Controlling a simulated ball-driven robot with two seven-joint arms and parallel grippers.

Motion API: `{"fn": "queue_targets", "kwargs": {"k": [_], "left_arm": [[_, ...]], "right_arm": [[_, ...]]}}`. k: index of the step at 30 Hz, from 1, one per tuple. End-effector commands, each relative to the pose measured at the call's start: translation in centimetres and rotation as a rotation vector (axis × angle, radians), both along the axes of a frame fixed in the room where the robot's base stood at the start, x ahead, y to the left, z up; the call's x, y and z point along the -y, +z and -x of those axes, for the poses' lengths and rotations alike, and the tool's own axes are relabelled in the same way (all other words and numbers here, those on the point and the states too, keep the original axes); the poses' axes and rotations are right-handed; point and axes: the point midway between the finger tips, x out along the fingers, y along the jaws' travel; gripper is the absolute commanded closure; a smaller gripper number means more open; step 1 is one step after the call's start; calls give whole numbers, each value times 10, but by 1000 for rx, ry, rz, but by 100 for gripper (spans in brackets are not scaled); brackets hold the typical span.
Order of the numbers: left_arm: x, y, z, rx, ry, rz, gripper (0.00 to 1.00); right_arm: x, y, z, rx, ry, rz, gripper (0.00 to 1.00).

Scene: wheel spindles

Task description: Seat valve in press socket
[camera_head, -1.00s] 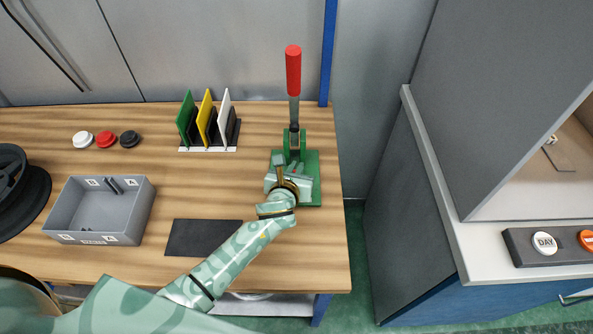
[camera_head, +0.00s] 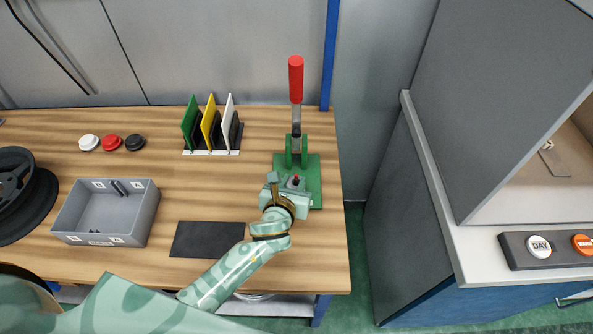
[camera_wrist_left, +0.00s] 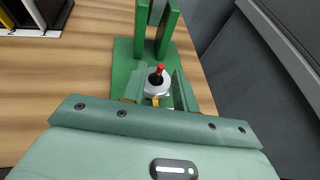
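The green press (camera_head: 311,172) stands at the right end of the bench, with its red lever handle (camera_head: 296,80) upright. The small dark valve with a red tip (camera_wrist_left: 159,72) stands upright in the round grey press socket (camera_wrist_left: 157,84) in the left wrist view. Its red tip also shows in the head view (camera_head: 295,179). My left gripper (camera_head: 288,186) is at the front of the press base, its fingers apart on either side of the socket and clear of the valve. The valve's lower part is hidden in the socket. My right gripper is out of view.
A grey bin (camera_head: 150,213), a dark mat (camera_head: 207,239) and a rack of green, yellow and white plates (camera_head: 212,152) are on the bench left of the press. White, red and black caps (camera_head: 111,143) lie at the back left. A gap separates the bench from a grey cabinet.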

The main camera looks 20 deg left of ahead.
Motion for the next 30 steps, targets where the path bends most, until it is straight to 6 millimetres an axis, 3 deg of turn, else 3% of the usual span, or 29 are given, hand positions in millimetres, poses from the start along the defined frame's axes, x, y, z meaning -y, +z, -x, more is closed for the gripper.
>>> {"fn": "queue_targets", "kwargs": {"k": [3, 10, 30], "left_arm": [[1, 14, 26, 0, -1, -2, 71], [2, 24, 56, 1, 1, -1, 71], [3, 25, 60, 1, 1, 0, 71]], "right_arm": [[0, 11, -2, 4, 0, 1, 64], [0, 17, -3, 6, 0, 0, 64], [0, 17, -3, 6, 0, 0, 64]]}}
